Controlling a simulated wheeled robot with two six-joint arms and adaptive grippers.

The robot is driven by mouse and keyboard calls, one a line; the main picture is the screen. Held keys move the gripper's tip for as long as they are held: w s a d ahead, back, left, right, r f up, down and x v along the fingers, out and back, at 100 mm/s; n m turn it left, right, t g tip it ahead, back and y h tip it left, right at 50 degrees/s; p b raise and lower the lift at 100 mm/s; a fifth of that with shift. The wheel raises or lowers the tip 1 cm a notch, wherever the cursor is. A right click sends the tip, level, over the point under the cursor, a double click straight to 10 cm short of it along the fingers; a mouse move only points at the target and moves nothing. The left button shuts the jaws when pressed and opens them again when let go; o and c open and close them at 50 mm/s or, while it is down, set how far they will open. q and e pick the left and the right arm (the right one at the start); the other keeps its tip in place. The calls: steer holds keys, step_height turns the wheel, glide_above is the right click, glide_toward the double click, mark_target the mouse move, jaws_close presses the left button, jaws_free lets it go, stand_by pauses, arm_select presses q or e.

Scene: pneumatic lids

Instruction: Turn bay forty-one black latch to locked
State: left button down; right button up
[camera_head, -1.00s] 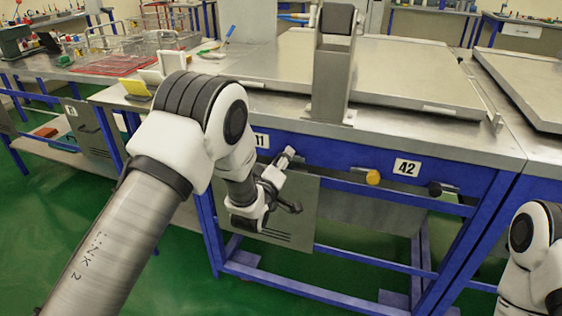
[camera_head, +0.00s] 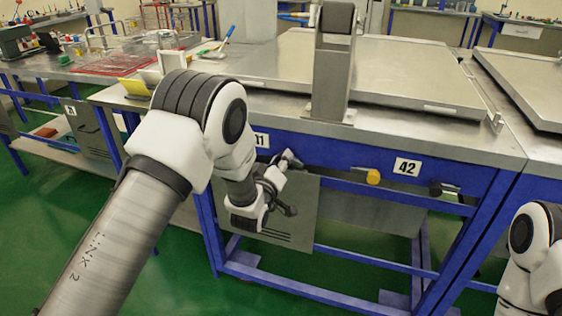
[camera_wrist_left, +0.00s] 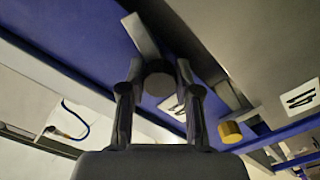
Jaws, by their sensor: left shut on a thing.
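The bay forty-one label (camera_head: 262,140) is partly covered by my left arm, leaving "11"-like digits showing. My left gripper (camera_head: 286,161) is at the blue front rail just right of that label. In the left wrist view, my left gripper (camera_wrist_left: 160,84) has its two fingers on either side of a round black latch knob (camera_wrist_left: 158,76) and is shut on it. A flat grey bar (camera_wrist_left: 142,36) runs beside the knob. The latch's exact angle cannot be told. My right gripper is not in view; only part of my right arm shows at the lower right.
A yellow knob (camera_head: 373,177) and the black latch (camera_head: 444,189) of bay forty-two sit farther right on the rail, by the 42 label (camera_head: 407,167). A grey upright post (camera_head: 331,75) stands on the bench above. A grey panel (camera_head: 300,215) hangs below the gripper.

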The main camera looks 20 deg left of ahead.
arm_select(q)
steer(key=m, duration=0.4)
steer(key=shift+f+m+b, duration=0.15)
steer(key=shift+m+b, duration=0.15)
steer(key=shift+b, duration=0.05)
steer(key=m, duration=0.3)
steer(key=shift+m+b, duration=0.3)
steer(key=m, duration=0.3)
steer(key=shift+m+b, duration=0.3)
steer(key=shift+b, duration=0.05)
steer(key=shift+m, duration=1.9)
steer(key=shift+b, duration=0.3)
steer(key=c, duration=0.8)
jaws_free()
steer(key=shift+a, duration=0.15)
steer(key=shift+s, duration=0.1)
